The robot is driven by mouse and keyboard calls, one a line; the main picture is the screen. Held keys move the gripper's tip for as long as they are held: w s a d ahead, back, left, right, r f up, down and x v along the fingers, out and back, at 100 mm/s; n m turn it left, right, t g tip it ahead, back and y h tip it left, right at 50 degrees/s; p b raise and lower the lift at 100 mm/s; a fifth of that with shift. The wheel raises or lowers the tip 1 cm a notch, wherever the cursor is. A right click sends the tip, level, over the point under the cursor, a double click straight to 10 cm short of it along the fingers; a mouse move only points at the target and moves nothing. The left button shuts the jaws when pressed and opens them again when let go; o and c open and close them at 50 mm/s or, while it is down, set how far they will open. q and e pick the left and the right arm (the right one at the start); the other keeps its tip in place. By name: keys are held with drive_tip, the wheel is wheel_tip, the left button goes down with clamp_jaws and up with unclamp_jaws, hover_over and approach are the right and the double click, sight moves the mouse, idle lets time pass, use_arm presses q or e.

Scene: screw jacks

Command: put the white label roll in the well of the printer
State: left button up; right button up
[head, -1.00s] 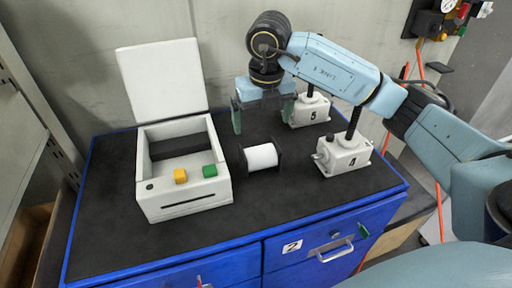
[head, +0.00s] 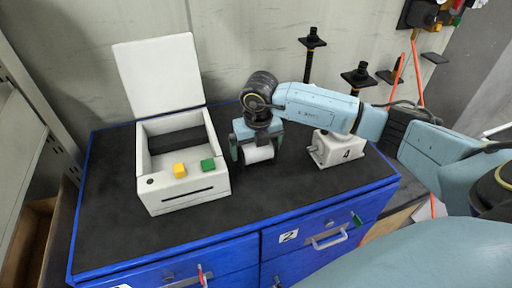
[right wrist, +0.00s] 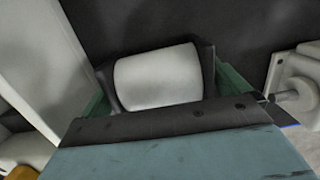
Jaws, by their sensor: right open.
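The white label roll (head: 259,154) sits between dark end flanges on the table, to the right of the printer. It also shows large in the right wrist view (right wrist: 158,78). The printer (head: 186,192) is a white box with its lid up, and its dark well (head: 177,143) is open. A yellow and a green button sit on its front. My right gripper (head: 256,156) is lowered over the roll, open, with its green fingers on either side of the roll's flanges. Whether the fingers touch the flanges I cannot tell. My left gripper is not in view.
A white screw jack (head: 336,150) marked 4 stands to the right of the roll, with another jack's post (head: 309,60) behind my arm. The dark table top (head: 150,235) is clear in front of the printer. A wall is behind.

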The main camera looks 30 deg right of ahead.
drive_tip(key=shift+f, duration=0.3)
drive_tip(key=c, duration=0.8)
drive_tip(key=shift+w+r, duration=0.1)
drive_tip(key=shift+r, duration=0.05)
drive_tip(key=shift+c, duration=0.8)
